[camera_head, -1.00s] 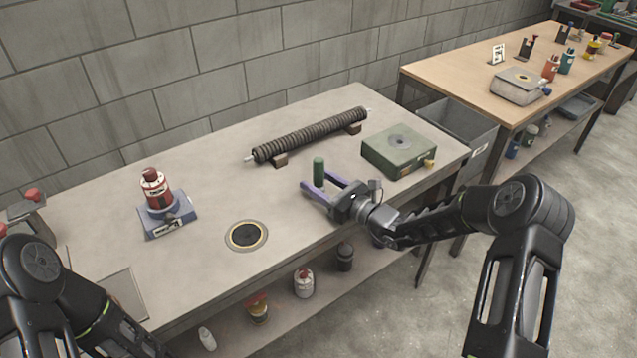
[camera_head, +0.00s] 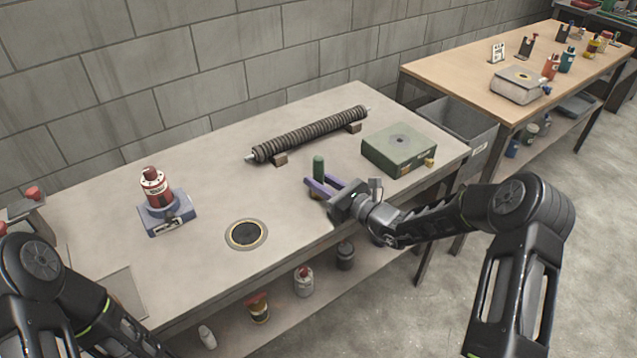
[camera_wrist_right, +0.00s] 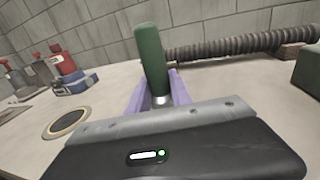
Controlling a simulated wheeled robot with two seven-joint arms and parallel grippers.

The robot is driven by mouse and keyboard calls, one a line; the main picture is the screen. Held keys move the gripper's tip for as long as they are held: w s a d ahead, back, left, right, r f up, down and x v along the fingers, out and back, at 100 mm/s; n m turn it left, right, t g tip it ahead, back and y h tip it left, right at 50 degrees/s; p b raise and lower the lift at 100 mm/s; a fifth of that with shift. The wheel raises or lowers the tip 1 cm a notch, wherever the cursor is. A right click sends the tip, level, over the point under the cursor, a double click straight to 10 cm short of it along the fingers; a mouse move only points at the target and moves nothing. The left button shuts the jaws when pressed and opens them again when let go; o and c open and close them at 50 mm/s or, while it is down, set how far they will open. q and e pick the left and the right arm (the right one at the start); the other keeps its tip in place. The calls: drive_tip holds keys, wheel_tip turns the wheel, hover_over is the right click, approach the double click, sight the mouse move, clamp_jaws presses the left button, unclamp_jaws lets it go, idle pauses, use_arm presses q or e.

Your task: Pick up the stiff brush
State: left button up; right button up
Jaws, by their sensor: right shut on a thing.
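The stiff brush (camera_head: 319,167) has a dark green handle and stands upright near the front edge of the table. My right gripper (camera_head: 317,187) has purple fingers and is shut on the brush below the green handle. In the right wrist view the brush (camera_wrist_right: 151,60) rises between the fingers, with a bright metal band at their level. Its lower end is mostly hidden, and I cannot tell whether it touches the table. My left arm's links show at the lower left, but its gripper is out of view.
A ribbed tube (camera_head: 310,135) lies on two small blocks behind the brush. A green box (camera_head: 399,151) sits close on the right. A dark ringed disc (camera_head: 246,235) and a red bottle (camera_head: 155,188) on a blue stand (camera_head: 168,221) are leftward. Bare tabletop lies between.

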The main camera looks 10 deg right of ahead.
sight(319, 157)
clamp_jaws()
drive_tip(key=shift+r, duration=0.15)
wheel_tip(319, 157, up, 10)
drive_tip(key=shift+f, duration=0.1)
idle(0.4)
idle(0.4)
